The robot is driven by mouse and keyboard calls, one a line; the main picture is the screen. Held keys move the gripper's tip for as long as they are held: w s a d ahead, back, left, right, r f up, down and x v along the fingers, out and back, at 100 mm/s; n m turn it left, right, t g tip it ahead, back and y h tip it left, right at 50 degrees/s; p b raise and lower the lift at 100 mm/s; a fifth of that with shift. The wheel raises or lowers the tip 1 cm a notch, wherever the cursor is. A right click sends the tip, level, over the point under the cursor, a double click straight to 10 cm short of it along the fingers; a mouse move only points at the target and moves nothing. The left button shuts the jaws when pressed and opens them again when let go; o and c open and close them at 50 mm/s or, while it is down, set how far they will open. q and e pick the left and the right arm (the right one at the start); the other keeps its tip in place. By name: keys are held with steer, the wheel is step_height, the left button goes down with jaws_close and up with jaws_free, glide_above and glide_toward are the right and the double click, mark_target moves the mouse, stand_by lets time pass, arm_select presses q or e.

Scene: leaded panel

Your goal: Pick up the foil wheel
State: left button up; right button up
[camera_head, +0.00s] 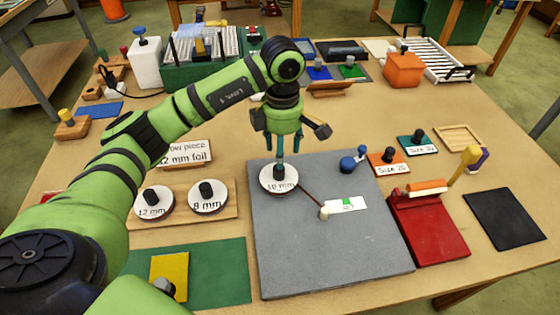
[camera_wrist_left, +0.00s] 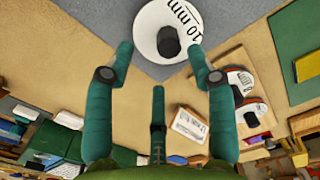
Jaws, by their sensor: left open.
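The white disc marked 10 mm (camera_head: 268,186), with a dark centre knob (camera_head: 279,170), lies on the grey slab near its far left corner. It also shows at the top of the left wrist view (camera_wrist_left: 152,22). My left gripper (camera_head: 288,155) is open, pointing down just above this disc. In the wrist view its fingertips appear on either side of the knob (camera_wrist_left: 168,42), with gaps; I cannot tell whether they reach its height. Two similar discs, marked 12 mm (camera_head: 148,212) and 8 mm (camera_head: 205,208), sit on a wooden board left of the slab.
A sign (camera_head: 186,153) reading "12 mm foil" stands behind the wooden board (camera_head: 230,188). The slab's front is clear.

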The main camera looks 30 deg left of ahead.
mark_target(279, 175)
arm_select(q)
steer(key=shift+s+f+p, duration=0.75)
steer(key=shift+f+p, duration=0.2)
steer(key=shift+f, duration=0.1)
step_height(279, 175, down, 3)
steer(key=shift+w+a+r+p, duration=0.1)
steer(key=shift+a+r+p, duration=0.05)
steer(key=shift+p, duration=0.5)
steer(key=shift+w+f, duration=0.1)
steer(key=shift+f, duration=0.65)
steer(key=c, duration=1)
jaws_close()
arm_select(e)
steer(key=shift+s+d+r, duration=0.15)
steer(key=shift+s+r, duration=1.5)
steer(key=shift+s, duration=0.05)
